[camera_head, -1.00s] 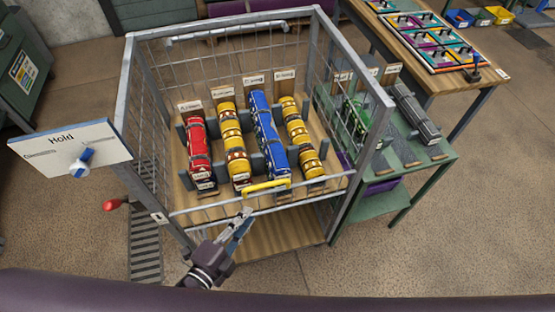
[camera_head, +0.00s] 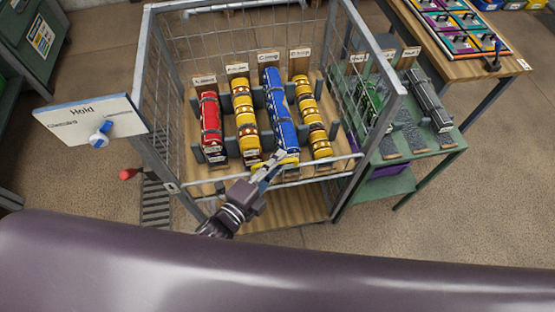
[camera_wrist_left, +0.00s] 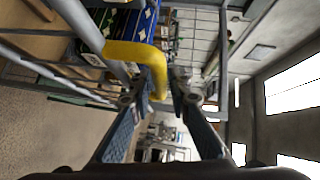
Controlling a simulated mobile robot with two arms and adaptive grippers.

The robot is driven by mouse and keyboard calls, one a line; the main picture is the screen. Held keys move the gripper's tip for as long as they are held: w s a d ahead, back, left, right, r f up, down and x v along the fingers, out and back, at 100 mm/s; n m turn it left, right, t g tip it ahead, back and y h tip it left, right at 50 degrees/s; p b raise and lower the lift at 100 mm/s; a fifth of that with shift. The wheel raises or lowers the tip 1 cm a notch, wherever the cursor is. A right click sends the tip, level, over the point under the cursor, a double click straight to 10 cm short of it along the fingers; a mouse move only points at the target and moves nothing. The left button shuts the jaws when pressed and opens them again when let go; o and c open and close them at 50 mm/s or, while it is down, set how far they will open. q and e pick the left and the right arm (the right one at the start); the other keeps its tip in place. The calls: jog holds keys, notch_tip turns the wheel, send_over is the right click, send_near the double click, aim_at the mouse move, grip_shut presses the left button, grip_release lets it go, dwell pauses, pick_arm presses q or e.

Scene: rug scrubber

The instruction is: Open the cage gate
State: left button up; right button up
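The wire cage (camera_head: 388,100) stands in the middle of the head view. Its low front gate (camera_head: 325,166) has a top rail across the cage front and looks closed. The gate's yellow handle (camera_head: 289,161) is partly hidden by my left gripper (camera_head: 272,165). In the left wrist view the yellow handle (camera_wrist_left: 134,52) bends down beside and partly behind the left finger. There my left gripper (camera_wrist_left: 160,90) has its fingertips apart, with the handle's end near the gap. I cannot tell whether they touch it. My right gripper is out of view.
Rolled rugs, such as the red one (camera_head: 211,125) and the blue one (camera_head: 279,112), lie inside the cage. A "Hold" sign panel (camera_head: 85,112) with a blue knob stands left. A green table (camera_head: 440,153) stands close on the right. Floor is open at lower right.

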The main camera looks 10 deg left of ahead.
pick_arm(q)
grip_shut()
dwell(0.3)
jog(key=shift+s+f+b, duration=0.25)
jog(key=shift+b, duration=0.3)
jog(key=s+d+f+m+t+h+b, duration=0.1)
jog(key=s+m+b, duration=0.1)
jog(key=s+b, duration=0.2)
jog(key=s+d+f+m+t+h+b, duration=0.1)
jog(key=s+b, duration=0.4)
jog(key=b, duration=0.5)
jog(key=shift+d+f+m+t, duration=0.4)
jog(key=shift+d+m+t, duration=0.15)
jog(key=shift+t, duration=0.25)
